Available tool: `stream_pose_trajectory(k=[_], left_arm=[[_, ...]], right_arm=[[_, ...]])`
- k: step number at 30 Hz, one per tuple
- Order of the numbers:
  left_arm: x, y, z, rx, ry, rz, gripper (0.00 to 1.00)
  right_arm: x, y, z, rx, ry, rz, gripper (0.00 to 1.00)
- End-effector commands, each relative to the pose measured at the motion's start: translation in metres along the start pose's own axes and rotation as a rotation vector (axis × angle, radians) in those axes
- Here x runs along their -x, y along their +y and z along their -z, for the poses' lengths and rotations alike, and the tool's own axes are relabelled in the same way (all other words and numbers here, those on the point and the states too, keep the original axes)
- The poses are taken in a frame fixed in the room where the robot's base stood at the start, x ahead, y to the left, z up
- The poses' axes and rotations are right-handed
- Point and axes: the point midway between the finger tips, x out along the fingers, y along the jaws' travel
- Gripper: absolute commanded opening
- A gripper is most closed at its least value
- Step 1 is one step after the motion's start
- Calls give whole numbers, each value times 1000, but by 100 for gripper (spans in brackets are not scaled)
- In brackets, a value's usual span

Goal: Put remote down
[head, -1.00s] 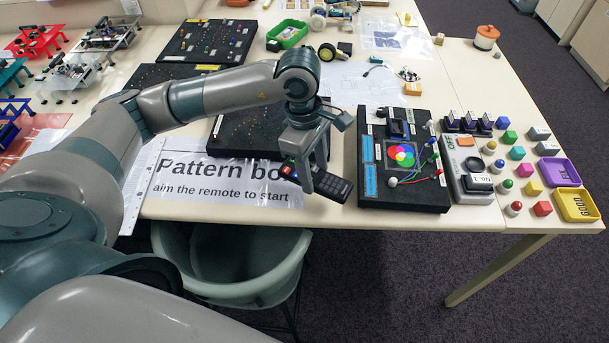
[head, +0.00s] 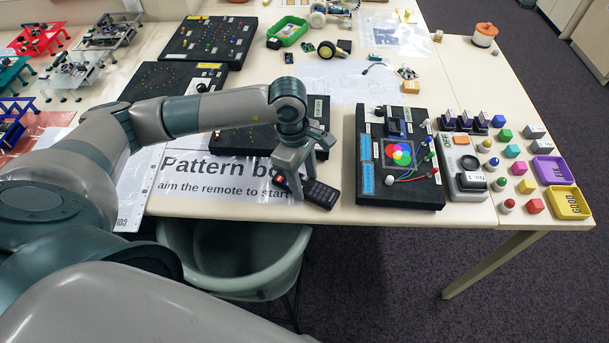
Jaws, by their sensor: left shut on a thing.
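The black remote (head: 320,194) with rows of buttons is in the head view near the table's front edge, at the right end of the "Pattern box" paper sign (head: 215,178). My left gripper (head: 292,186) points down and is shut on the remote's left end. The remote looks level and low, at or very near the table top; I cannot tell whether it touches. The gripper hides part of the remote and of the sign. My right gripper is not in view.
A black board with a colour wheel (head: 376,196) stands right of the remote, with a narrow bare strip between. A black board (head: 235,142) lies behind my gripper.

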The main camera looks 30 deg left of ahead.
Motion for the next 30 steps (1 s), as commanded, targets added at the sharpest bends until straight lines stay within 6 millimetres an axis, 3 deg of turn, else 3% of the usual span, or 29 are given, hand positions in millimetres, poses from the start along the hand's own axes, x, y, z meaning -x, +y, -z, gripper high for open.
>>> stream_pose_trajectory(k=[13, 14, 16, 30], left_arm=[[-5, 0, 1, 0, -1, -2, 19], [-4, 0, 0, 0, 0, -1, 50], [-4, 0, 0, 0, 0, -1, 64], [0, 0, 0, 0, 0, -1, 64]], right_arm=[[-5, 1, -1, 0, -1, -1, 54], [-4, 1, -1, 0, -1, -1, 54], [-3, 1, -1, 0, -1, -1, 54], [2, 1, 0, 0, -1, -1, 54]])
